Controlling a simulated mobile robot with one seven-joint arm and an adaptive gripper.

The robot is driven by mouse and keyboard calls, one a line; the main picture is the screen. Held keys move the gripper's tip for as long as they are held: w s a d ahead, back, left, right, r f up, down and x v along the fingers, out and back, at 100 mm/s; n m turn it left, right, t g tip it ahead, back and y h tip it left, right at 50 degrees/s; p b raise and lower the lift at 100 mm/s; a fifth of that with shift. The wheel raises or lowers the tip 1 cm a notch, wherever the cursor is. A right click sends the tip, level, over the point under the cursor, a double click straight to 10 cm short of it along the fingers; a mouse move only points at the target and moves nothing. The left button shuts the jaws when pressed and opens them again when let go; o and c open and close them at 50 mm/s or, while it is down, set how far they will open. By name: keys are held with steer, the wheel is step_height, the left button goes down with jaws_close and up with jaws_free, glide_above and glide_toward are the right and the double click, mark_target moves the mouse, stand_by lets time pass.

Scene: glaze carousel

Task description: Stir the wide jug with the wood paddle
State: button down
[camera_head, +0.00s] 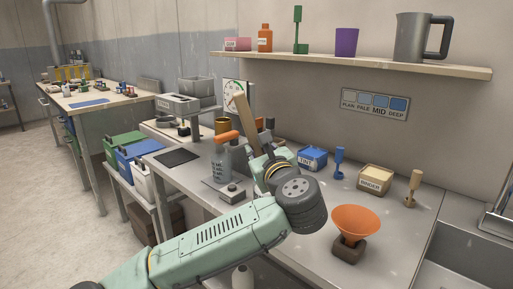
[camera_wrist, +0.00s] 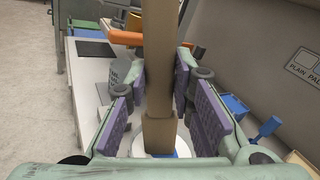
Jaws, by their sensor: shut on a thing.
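The wood paddle (camera_head: 244,122) is a long tan stick, standing nearly upright with a slight tilt. My gripper (camera_head: 264,158) is shut on it above the middle of the workbench. In the wrist view the paddle (camera_wrist: 158,50) runs between the purple finger pads of my gripper (camera_wrist: 160,110). Below the grip, a round white shape with some blue (camera_wrist: 183,150) shows partly behind the paddle's lower part. It may be the wide jug, but my gripper hides most of it. I cannot tell whether the paddle's lower end is inside it.
A grey lettered container (camera_head: 217,168) and an orange bar (camera_head: 227,137) are left of my gripper. A blue box (camera_head: 312,157), ginger-labelled box (camera_head: 376,179) and orange funnel (camera_head: 356,222) stand right. A grey pitcher (camera_head: 411,40) is on the shelf (camera_head: 370,64).

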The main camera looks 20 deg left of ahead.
steer(key=shift+w+d+f+b, duration=0.2)
steer(key=shift+f+b, duration=0.5)
steer(key=shift+f, duration=0.2)
steer(key=shift+w+d+f+b, duration=0.15)
steer(key=shift+d+f+b, duration=0.1)
steer(key=shift+f+b, duration=0.6)
steer(key=shift+w+d+f+b, duration=0.2)
steer(key=shift+f+b, duration=0.35)
steer(key=shift+f, duration=0.45)
steer(key=shift+s, duration=0.15)
